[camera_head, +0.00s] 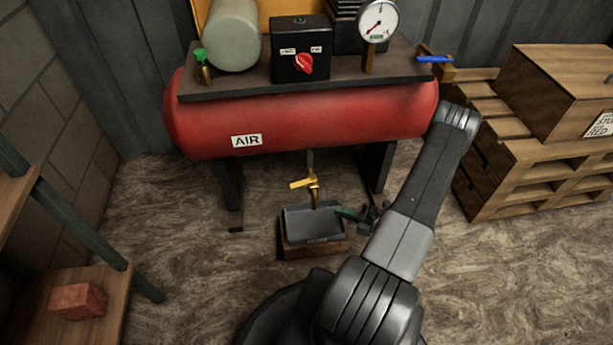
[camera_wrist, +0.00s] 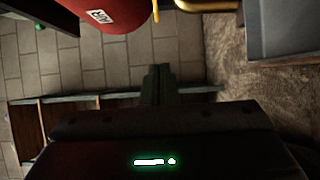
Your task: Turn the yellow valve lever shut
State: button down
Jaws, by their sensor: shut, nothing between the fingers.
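The yellow valve lever (camera_head: 301,183) sits on a brass drain valve under the red air tank (camera_head: 300,125), lying roughly crosswise and tilted slightly up to the right. My gripper (camera_head: 341,211) is shut and empty, just right of the valve and a little below the lever in the head view. Its two fingers lie together in the wrist view (camera_wrist: 158,70). I see a gap between the fingers and the lever. A grey tray (camera_head: 312,238) stands under the valve.
The tray rests on a wooden block (camera_head: 318,251) on the floor. The tank's dark legs (camera_head: 232,195) stand either side. Wooden pallets (camera_head: 525,180) are at the right. A shelf with a red brick (camera_head: 78,301) is at the lower left. Bare floor lies left of the tray.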

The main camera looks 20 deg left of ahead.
jog(key=b, duration=0.3)
send_near(299, 186)
jog(key=s+a, duration=0.3)
jog(key=a, duration=0.1)
jog(key=shift+w+a+f, duration=0.1)
jog(key=shift+w+a, duration=1.05)
jog(key=shift+w, duration=0.1)
jog(key=a+m+t, duration=0.1)
jog(key=t, duration=0.1)
jog(key=shift+a+m+t+b, duration=0.2)
jog(key=shift+m+t+b, duration=0.1)
jog(key=shift+b, duration=0.05)
jog(key=shift+d, duration=0.1)
